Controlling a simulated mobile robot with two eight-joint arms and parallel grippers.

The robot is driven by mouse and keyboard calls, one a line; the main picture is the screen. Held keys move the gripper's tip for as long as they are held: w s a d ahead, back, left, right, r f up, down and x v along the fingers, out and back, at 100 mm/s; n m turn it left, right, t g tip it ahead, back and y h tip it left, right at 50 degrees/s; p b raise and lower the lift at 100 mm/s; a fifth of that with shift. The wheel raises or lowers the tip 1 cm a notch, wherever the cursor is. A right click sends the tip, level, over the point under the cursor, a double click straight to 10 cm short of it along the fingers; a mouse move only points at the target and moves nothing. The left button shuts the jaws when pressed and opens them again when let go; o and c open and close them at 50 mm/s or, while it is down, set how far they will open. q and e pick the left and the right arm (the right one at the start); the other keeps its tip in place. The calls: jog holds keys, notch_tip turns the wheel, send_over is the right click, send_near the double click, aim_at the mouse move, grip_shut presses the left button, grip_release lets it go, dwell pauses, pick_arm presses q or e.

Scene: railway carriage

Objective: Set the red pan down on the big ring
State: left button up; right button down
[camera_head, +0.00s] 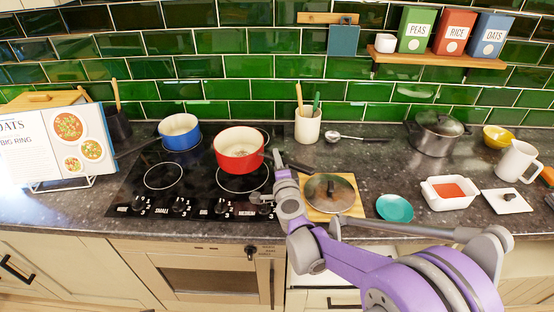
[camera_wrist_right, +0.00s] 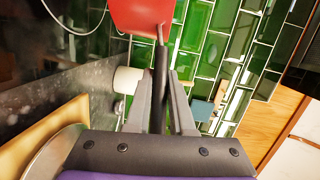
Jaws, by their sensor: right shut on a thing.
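The red pan (camera_head: 239,155) is over the right side of the black hob (camera_head: 130,195), by the back right; I cannot tell how high it is. My right gripper (camera_wrist_right: 164,92) is shut on the pan's black handle (camera_wrist_right: 160,65), and the red pan body (camera_wrist_right: 142,14) is beyond the fingertips. In the head view my right arm comes in from the lower right to the handle. The front left ring (camera_head: 163,176) is bare. The front right ring (camera_head: 243,183) shows partly below the pan. My left gripper is out of view.
A blue pot (camera_head: 180,136) stands on the back left of the hob. An open recipe book (camera_head: 58,145) reading "BIG RING" is at the left. A utensil crock (camera_head: 307,126) stands right of the hob. A lid (camera_head: 328,190) lies on a wooden board (camera_head: 350,207).

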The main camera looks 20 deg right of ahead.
notch_tip(320, 180, down, 5)
jog(key=shift+f+b, duration=0.1)
jog(key=shift+b, duration=0.65)
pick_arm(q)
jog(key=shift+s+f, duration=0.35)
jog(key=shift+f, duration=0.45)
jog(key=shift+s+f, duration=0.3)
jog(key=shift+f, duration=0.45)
pick_arm(e)
jog(key=shift+f, duration=0.65)
pick_arm(q)
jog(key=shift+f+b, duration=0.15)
jog(key=shift+b, duration=0.2)
pick_arm(e)
jog(key=shift+f, duration=0.25)
jog(key=c, duration=0.7)
grip_release()
jog(key=c, duration=0.4)
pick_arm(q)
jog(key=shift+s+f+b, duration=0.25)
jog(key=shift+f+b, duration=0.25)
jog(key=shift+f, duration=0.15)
pick_arm(e)
jog(key=shift+s+a+r, duration=0.15)
jog(key=shift+s, duration=1.1)
jog(key=shift+s+a+r, duration=0.1)
jog(key=shift+s, duration=1.15)
